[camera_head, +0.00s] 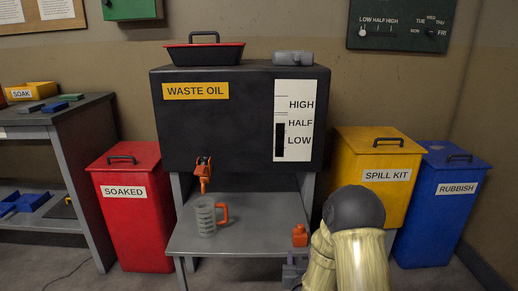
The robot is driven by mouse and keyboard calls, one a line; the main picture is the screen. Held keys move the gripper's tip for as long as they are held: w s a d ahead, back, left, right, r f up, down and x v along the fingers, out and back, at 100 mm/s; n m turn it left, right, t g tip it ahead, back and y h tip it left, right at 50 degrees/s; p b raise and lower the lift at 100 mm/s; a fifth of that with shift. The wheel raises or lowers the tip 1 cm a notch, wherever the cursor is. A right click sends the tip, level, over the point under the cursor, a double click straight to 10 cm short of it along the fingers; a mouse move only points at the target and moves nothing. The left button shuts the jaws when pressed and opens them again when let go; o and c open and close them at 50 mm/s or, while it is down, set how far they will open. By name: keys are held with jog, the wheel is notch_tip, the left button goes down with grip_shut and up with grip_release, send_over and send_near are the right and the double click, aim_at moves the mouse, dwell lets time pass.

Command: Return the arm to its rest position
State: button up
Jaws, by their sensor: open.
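My arm rises at the lower right, its cream links bent at a dark grey elbow. My gripper (291,257) seems to be the small grey shape at the bottom edge, just left of the arm. It is open, with nothing seen in it. It appears in front of the grey stand's shelf (250,235), below a small orange bottle (300,236). Part of the gripper and wrist is cut off or hidden by the arm.
A black waste oil tank (240,125) with an orange tap (204,172) stands above a clear jug (206,216). A red bin (130,230) is left; yellow (375,155) and blue (432,225) bins are right. A grey bench (75,135) is far left.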

jog(key=s+d+r+n+g+y+p, duration=0.1)
jog(key=s+r+g+p, duration=0.55)
jog(key=s, duration=0.55)
jog(key=s+r+g+p, duration=0.4)
jog(key=s+r+g, duration=0.4)
jog(key=s, duration=0.4)
notch_tip(320, 180, up, 38)
jog(key=p, duration=3.7)
jog(key=shift+d+r, duration=0.2)
jog(key=shift+r, duration=0.05)
